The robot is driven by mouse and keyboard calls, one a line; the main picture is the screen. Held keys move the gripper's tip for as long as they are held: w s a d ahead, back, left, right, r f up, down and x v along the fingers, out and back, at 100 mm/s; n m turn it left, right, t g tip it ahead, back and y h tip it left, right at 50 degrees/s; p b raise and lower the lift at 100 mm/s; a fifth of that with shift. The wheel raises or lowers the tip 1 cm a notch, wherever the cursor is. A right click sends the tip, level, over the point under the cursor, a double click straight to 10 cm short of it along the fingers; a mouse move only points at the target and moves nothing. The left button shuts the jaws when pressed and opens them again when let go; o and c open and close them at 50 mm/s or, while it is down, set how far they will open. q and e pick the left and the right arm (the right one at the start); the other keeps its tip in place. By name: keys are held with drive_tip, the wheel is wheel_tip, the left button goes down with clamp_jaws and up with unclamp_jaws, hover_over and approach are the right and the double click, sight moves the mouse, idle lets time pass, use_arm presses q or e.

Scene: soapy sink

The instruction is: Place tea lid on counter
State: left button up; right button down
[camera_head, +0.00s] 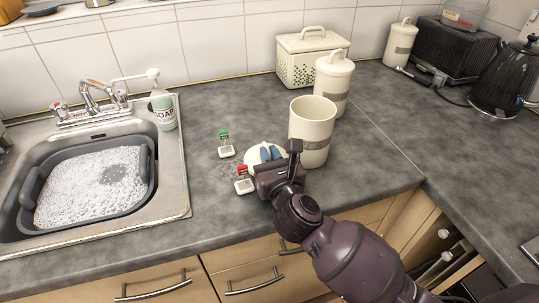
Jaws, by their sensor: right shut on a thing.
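The tea lid (252,157) is a round cream lid, just left of the open cream canister (312,127) on the grey counter (210,208). My right gripper (270,153) is shut on the lid, with its blue fingertips over the middle of it. The gripper and wrist hide the lid's near side. I cannot tell if the lid touches the counter or is held just above it. The canister stands upright without a lid. My left gripper is out of view.
Tea bags with a green tag (226,150) and a red tag (243,186) lie left of the lid. A lidded canister (332,82) and a bread bin (310,58) stand behind. The sink (182,190) holds a soapy basin (149,190). Counter is clear between sink and tea bags.

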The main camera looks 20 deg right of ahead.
drive_tip(key=shift+s+f, duration=0.1)
drive_tip(key=shift+f, duration=0.75)
drive_tip(key=c, duration=1.2)
unclamp_jaws()
drive_tip(key=shift+f, duration=0.2)
drive_tip(key=shift+r, duration=0.45)
drive_tip(key=shift+s+r, duration=0.15)
drive_tip(key=s, duration=1)
drive_tip(key=shift+s+d+r+p, duration=0.2)
drive_tip(key=shift+s+r+p, duration=0.05)
drive_tip(key=shift+r+p, duration=0.1)
drive_tip(key=shift+s+r, duration=0.1)
drive_tip(key=shift+s, duration=0.4)
